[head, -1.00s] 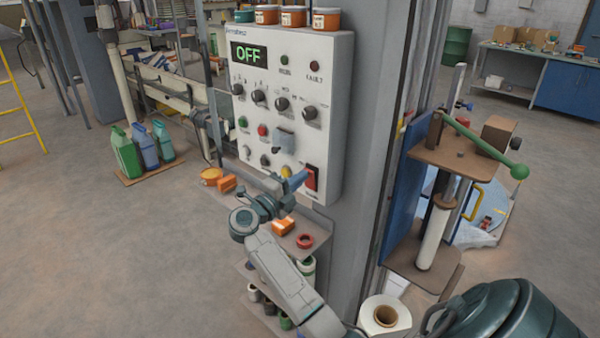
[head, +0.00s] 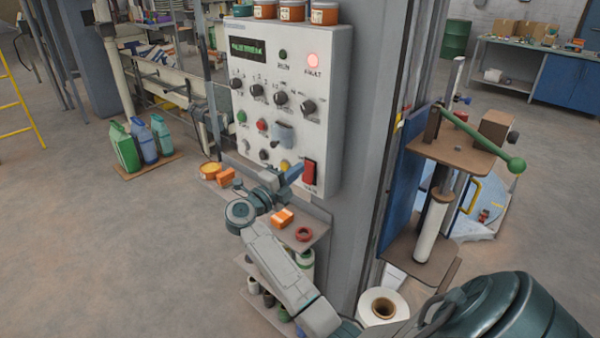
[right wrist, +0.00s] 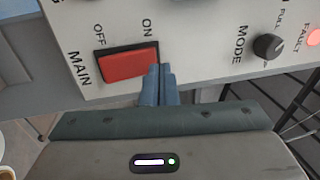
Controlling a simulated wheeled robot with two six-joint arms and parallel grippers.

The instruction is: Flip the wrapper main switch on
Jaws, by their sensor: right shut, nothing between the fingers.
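The red main rocker switch (head: 309,172) is at the lower right of the white control panel (head: 327,60). In the right wrist view the switch (right wrist: 125,66) lies between the labels OFF and ON, beside MAIN. My right gripper (head: 296,173) is shut and empty, just left of the switch in the head view. In the right wrist view its blue fingertips (right wrist: 160,72) are at the ON end of the switch; I cannot tell whether they touch. The panel display (head: 248,47) shows small green text, too blurred to read surely. The FAULT lamp (head: 312,61) glows red. My left gripper is not in view.
Knobs and buttons, such as the MODE knob (right wrist: 267,46), sit near the switch. Jars (head: 293,11) stand on the panel top. A green-handled lever (head: 480,138) is at right.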

